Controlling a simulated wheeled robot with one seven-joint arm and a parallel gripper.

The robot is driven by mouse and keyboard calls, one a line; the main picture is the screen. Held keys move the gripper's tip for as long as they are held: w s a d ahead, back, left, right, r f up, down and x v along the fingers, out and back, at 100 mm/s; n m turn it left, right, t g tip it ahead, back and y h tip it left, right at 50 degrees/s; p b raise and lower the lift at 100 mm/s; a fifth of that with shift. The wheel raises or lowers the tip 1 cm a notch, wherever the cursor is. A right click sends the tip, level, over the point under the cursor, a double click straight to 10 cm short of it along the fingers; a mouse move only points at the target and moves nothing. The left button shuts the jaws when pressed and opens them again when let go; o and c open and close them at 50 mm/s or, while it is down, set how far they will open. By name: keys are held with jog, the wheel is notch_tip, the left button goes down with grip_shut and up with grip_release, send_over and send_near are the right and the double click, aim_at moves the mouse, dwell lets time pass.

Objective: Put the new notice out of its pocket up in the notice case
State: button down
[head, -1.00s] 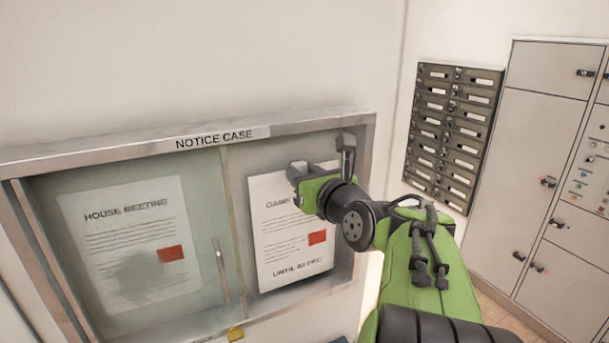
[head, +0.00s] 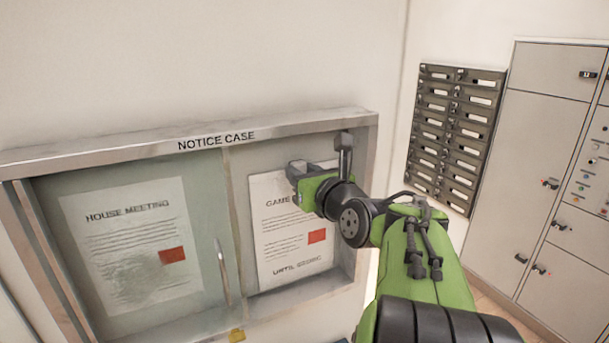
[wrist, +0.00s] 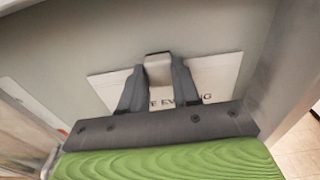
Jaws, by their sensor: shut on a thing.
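The notice case (head: 95,152) hangs on the wall in the head view. A white notice (head: 268,240) with a red patch, headed "GAME…", stands upright in its right half; the notice's upper part also shows in the wrist view (wrist: 215,78), with "E EVENING" readable. My gripper (head: 300,172) is at the notice's top edge and hides part of its heading. In the wrist view my gripper (wrist: 158,85) is shut with its two fingers on either side of a grey clip-like piece (wrist: 158,68) at the notice's top. I cannot tell whether the notice touches the back panel.
A pane with a vertical handle (head: 220,272) covers the case's left half, over a "HOUSE MEETING" notice (head: 125,225). A yellow tag (head: 237,335) is at the lower frame. Mailboxes (head: 448,135) and grey cabinets (head: 535,170) stand at the right.

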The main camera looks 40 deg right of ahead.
jog(key=c, duration=0.7)
grip_release()
jog(key=shift+s, duration=0.15)
jog(key=shift+c, duration=0.2)
jog(key=b+v, duration=0.2)
jog(key=v, duration=1.4)
jog(key=shift+r, duration=0.1)
